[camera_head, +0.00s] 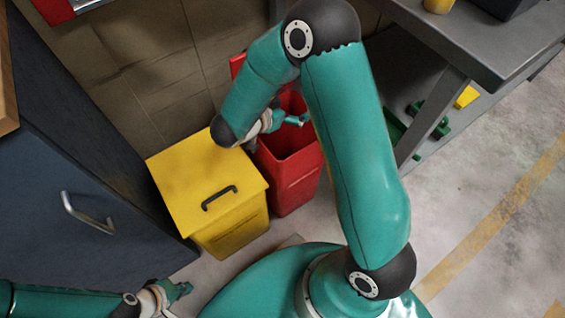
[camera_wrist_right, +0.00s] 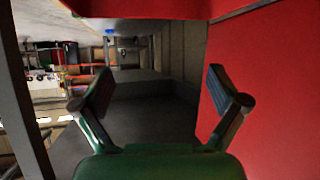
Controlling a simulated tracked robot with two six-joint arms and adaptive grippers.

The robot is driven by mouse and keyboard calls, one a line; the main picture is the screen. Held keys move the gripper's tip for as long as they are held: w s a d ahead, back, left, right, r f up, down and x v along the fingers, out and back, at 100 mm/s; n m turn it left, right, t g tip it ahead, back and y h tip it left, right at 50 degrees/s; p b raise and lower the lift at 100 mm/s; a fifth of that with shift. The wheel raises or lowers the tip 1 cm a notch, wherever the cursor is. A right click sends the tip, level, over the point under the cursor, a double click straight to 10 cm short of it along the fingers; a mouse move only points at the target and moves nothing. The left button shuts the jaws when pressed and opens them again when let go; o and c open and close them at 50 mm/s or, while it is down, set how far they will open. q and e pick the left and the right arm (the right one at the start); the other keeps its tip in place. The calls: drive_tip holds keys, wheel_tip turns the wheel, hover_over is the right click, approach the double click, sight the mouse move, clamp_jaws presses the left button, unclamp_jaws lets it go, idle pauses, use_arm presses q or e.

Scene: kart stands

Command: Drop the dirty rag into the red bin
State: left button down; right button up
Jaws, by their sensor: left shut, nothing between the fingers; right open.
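The red bin (camera_head: 292,178) stands right of a yellow bin, its lid (camera_head: 238,64) raised at the back. My right gripper (camera_head: 298,120) is over the mouth of the red bin, reaching in from its left side. In the right wrist view the right gripper (camera_wrist_right: 158,92) is open, with nothing between its fingers. A red surface (camera_wrist_right: 270,80) fills the right of that view, close to the fingers. My left gripper (camera_head: 180,291) is shut and empty at the lower left, apart from the bins. I see no dirty rag in either view; the inside of the red bin is largely hidden.
The yellow bin (camera_head: 190,170) has a closed lid with a black handle, touching or very near the red bin. A dark blue cabinet (camera_head: 80,180) stands at the left. A grey workbench (camera_head: 480,45) is at the right. The floor (camera_head: 490,180) at right is clear.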

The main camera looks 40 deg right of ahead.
drive_tip(key=v, duration=1)
drive_tip(key=shift+a, duration=0.25)
